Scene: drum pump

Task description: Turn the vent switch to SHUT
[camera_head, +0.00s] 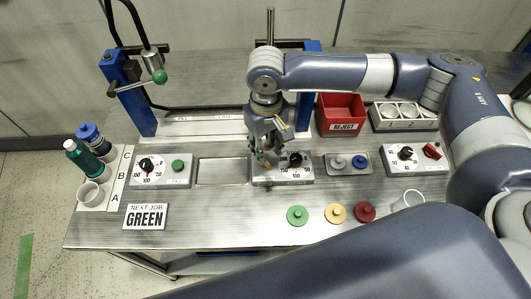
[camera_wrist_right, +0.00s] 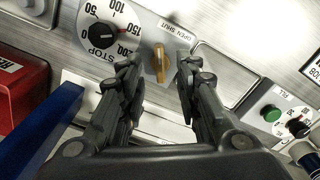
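The vent switch is a small yellow-orange knob (camera_wrist_right: 160,62) beside an OPEN SHUT label (camera_wrist_right: 175,30) in the right wrist view. Its handle stands nearly upright in that picture, its upper end nearer the OPEN word; I cannot tell its exact setting. It sits on the middle grey panel (camera_head: 288,181), next to a black STOP dial (camera_wrist_right: 102,30). In the head view the switch is mostly hidden by my right gripper (camera_head: 267,158). In the right wrist view my right gripper (camera_wrist_right: 158,72) is open, one finger on each side of the switch, contact unclear. My left gripper is not in view.
A red REJECT bin (camera_head: 342,126) and a grey tray of round cups (camera_head: 404,125) stand behind at the right. Green, yellow and red knobbed discs (camera_head: 337,213) lie in front. A NEXT JOB GREEN sign (camera_head: 146,216) lies front left. Bottles (camera_head: 83,157) stand far left.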

